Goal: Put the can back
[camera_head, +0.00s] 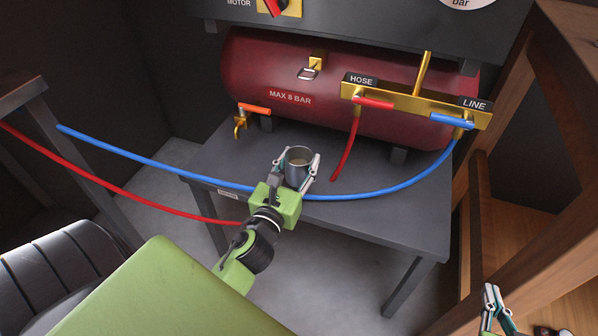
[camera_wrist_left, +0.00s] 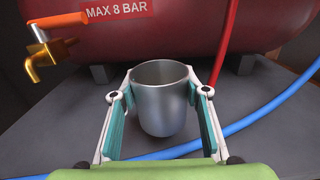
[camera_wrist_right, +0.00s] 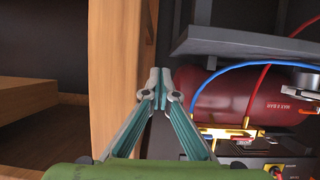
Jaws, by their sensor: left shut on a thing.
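The can (camera_head: 297,177) is a grey metal cup, upright, with an open top and something brownish inside. My left gripper (camera_head: 295,168) is shut on it, with one finger on each side. In the left wrist view the can (camera_wrist_left: 160,105) sits between the teal finger pads. It is over the dark table (camera_head: 385,205), in front of the red tank; I cannot tell whether its base touches the table. My right gripper (camera_head: 490,296) is at the lower right, empty, with its fingertips together in the right wrist view (camera_wrist_right: 160,85).
The red tank (camera_head: 240,75) stands at the back of the table. A brass drain tap (camera_head: 240,122) with an orange handle is left of the can. A blue hose (camera_head: 390,188) crosses the table, and a red hose (camera_head: 346,155) hangs right of the can. Wooden posts (camera_head: 475,220) stand at the right.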

